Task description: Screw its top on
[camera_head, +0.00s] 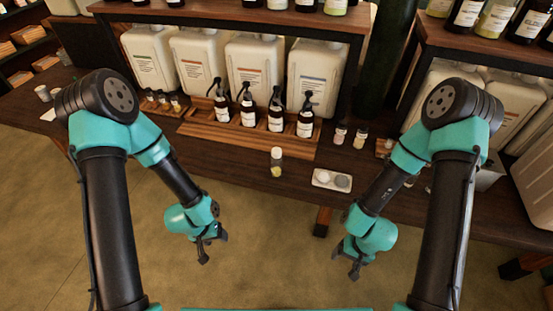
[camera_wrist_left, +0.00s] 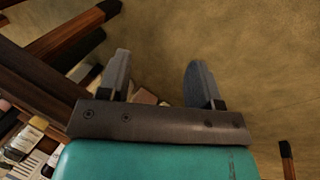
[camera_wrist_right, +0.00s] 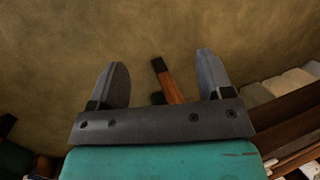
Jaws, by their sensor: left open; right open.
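A small clear bottle (camera_head: 276,165) with yellowish contents and a pale upper end stands upright near the front edge of the wooden table (camera_head: 225,170) in the head view. I cannot tell whether that end is a top or bare neck. To its right lies a small white tray (camera_head: 330,187) with a white round piece (camera_head: 323,177) and a grey round piece (camera_head: 342,182), possibly tops. My left gripper (camera_head: 212,248) is open and empty in front of the table, left of the bottle. My right gripper (camera_head: 346,264) is open and empty in front of the table, below the tray.
Dark pump bottles (camera_head: 248,112) stand in a wooden rack (camera_head: 205,128) behind the bottle. Large white jugs (camera_head: 255,62) stand behind them under a shelf. Small jars (camera_head: 340,134) stand behind the tray. The table around the bottle is clear.

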